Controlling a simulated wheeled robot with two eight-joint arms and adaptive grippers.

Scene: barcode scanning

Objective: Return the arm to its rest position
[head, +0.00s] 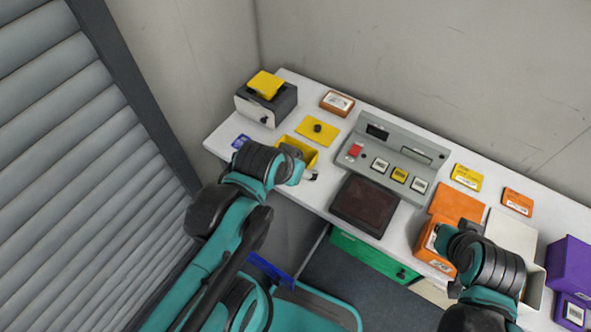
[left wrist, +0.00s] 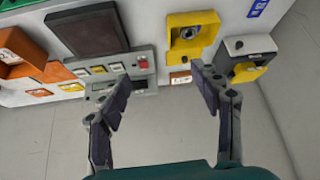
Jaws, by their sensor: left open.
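My left arm (head: 225,230) reaches in from the lower left, and its gripper (head: 306,174) is over the table's front edge, beside an open yellow box. In the left wrist view the left gripper (left wrist: 158,72) has its two dark fingers wide apart with nothing between them. My right arm (head: 490,270) comes in at the lower right. Its gripper (head: 446,236) is by an orange box (head: 428,246), and its fingers are too hidden to tell their state.
The white table (head: 222,140) holds a grey panel (head: 352,150), a dark pad (head: 364,204), the yellow box (head: 310,155), a grey-black box with a yellow lid (head: 262,102), and purple boxes (head: 570,262). A grey wall (head: 400,50) stands behind. A shutter is at the left.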

